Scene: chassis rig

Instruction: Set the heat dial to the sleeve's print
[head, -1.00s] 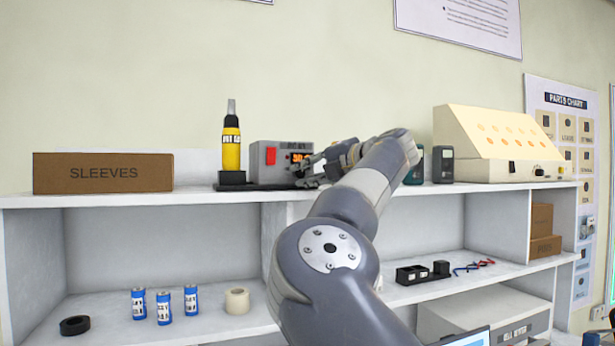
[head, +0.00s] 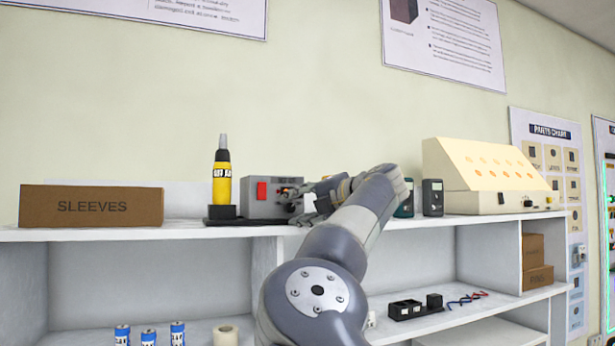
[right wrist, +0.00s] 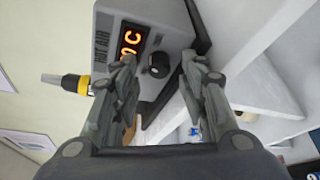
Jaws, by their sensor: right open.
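The heat dial (right wrist: 158,65) is a black knob on the grey hot air station (right wrist: 165,22), below the lit orange display (right wrist: 131,38) as the station is turned in the right wrist view. The display is partly cut off, ending in a "C". My right gripper (right wrist: 159,60) is open, with a fingertip on either side of the dial; I cannot tell whether they touch it. In the head view the station (head: 262,205) stands on the shelf, and my right gripper (head: 303,203) hides its dial. The SLEEVES box (head: 90,206) is at left. No sleeve print is readable.
A yellow hot air tool (head: 222,180) stands upright just left of the station. Dark handheld devices (head: 432,197) and a cream sloped cabinet (head: 485,178) stand to the right. Blue cylinders (head: 150,337) are on the lower shelf. The shelf between box and tool is clear.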

